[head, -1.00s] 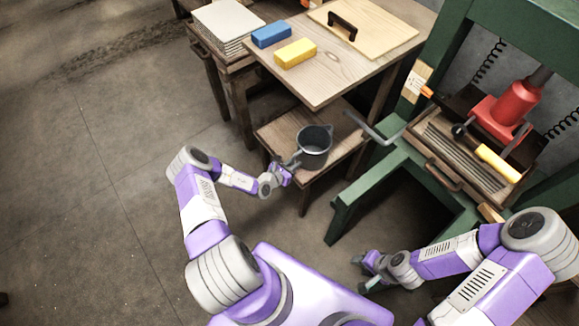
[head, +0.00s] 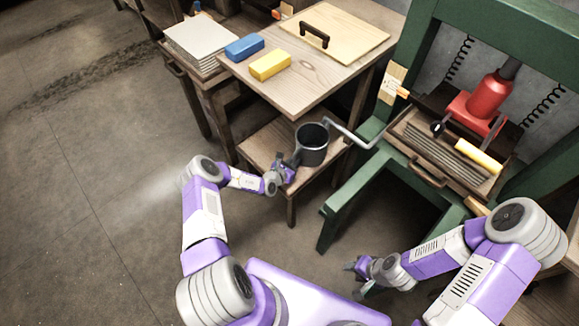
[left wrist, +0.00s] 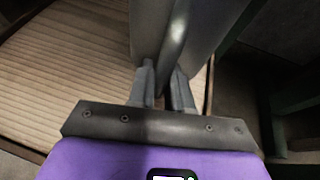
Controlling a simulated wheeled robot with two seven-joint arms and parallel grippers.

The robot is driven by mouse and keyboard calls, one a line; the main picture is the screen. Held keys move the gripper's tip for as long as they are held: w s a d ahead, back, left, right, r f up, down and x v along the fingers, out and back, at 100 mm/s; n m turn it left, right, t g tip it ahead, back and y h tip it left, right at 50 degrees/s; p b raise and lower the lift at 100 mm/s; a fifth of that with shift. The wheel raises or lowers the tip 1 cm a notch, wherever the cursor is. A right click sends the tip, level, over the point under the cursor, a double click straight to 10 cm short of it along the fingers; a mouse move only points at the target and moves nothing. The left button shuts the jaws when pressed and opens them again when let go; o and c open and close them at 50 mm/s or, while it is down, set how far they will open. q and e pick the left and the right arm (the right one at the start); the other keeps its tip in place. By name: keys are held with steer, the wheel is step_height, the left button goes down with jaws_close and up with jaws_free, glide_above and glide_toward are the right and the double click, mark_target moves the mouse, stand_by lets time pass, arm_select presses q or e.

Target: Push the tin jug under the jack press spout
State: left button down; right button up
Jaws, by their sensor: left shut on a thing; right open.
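The dark grey tin jug (head: 312,146) stands upright on a low wooden stool (head: 262,146) in the head view. My left gripper (head: 292,163) is at its near left side, shut on its handle. In the left wrist view the handle (left wrist: 176,35) runs between the fingers (left wrist: 163,88), with the grey jug wall (left wrist: 212,25) behind it. The spout, a bent grey pipe (head: 352,133), reaches left from the green jack press (head: 345,200). Its end appears at the jug's upper right rim; I cannot tell whether it is over the opening. My right gripper (head: 357,270) is open and empty.
A wooden table (head: 308,87) behind the stool holds a blue block (head: 244,47), a yellow block (head: 270,65) and a handled board (head: 335,38). The press leg stands right of the stool. The floor (head: 90,210) at left is clear.

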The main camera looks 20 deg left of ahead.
mark_target(302, 155)
arm_select(q)
steer(key=shift+w+d+f+b, duration=0.1)
steer(key=shift+w+d+b, duration=0.3)
steer(key=shift+w, duration=0.55)
steer(key=shift+w+d+r+b, duration=0.1)
steer(key=shift+w+d+b, duration=0.3)
steer(key=shift+w, duration=0.55)
steer(key=shift+w+d+f+b, duration=0.1)
steer(key=shift+w+d+b, duration=0.25)
steer(key=shift+w, duration=0.6)
steer(key=c, duration=1)
jaws_free()
steer(key=shift+d, duration=0.1)
steer(key=shift+o, duration=0.2)
